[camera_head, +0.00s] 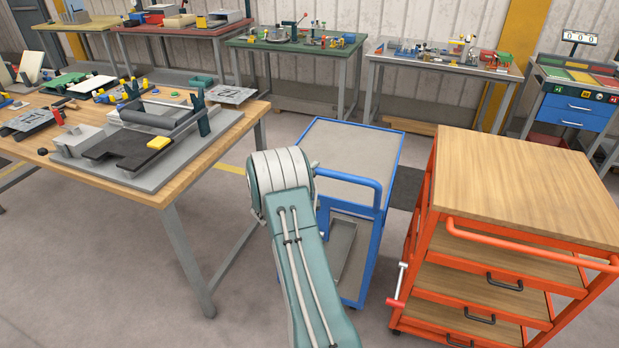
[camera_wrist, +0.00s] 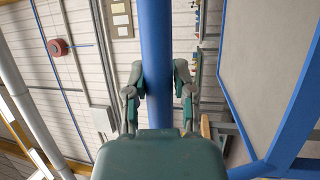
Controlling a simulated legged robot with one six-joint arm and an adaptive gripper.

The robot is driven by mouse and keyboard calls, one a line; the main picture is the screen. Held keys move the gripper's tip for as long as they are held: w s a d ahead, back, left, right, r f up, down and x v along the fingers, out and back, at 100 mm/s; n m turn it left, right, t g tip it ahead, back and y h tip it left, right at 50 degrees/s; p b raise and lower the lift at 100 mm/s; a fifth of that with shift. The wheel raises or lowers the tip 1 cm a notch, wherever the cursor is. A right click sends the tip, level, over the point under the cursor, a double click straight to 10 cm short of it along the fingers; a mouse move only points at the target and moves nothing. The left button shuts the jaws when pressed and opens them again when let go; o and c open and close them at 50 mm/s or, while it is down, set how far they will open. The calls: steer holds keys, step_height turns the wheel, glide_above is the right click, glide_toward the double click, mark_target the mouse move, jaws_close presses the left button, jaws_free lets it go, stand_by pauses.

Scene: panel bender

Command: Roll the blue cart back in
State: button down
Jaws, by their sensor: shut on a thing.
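The blue cart (camera_head: 350,146) has a grey top and a blue frame. It stands on the floor between the wooden workbench and the orange cart in the head view. Its blue push handle (camera_head: 362,186) sticks out toward me. In the wrist view the handle is a thick blue bar (camera_wrist: 157,30) running between the fingers of my gripper (camera_wrist: 159,73), which is shut on it. The cart's top edge shows at the right of that view. In the head view my arm hides the gripper and part of the cart's left side.
The orange cart (camera_head: 520,178) with a wooden top and drawers stands close on the right. The wooden workbench (camera_head: 222,152), carrying a bending fixture (camera_head: 150,130), is on the left. Several benches line the back wall. Floor shows between the blue cart and those benches.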

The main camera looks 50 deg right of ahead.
steer(key=shift+f, duration=0.15)
steer(key=shift+d, duration=0.15)
steer(key=c, duration=0.6)
jaws_free()
steer(key=shift+o, duration=0.8)
steer(key=shift+d, duration=0.5)
steer(key=shift+w+a, duration=0.1)
steer(key=shift+a, duration=0.2)
steer(key=a+f, duration=0.2)
steer(key=a, duration=0.9)
steer(key=shift+a+f, duration=0.15)
steer(key=shift+f, duration=0.05)
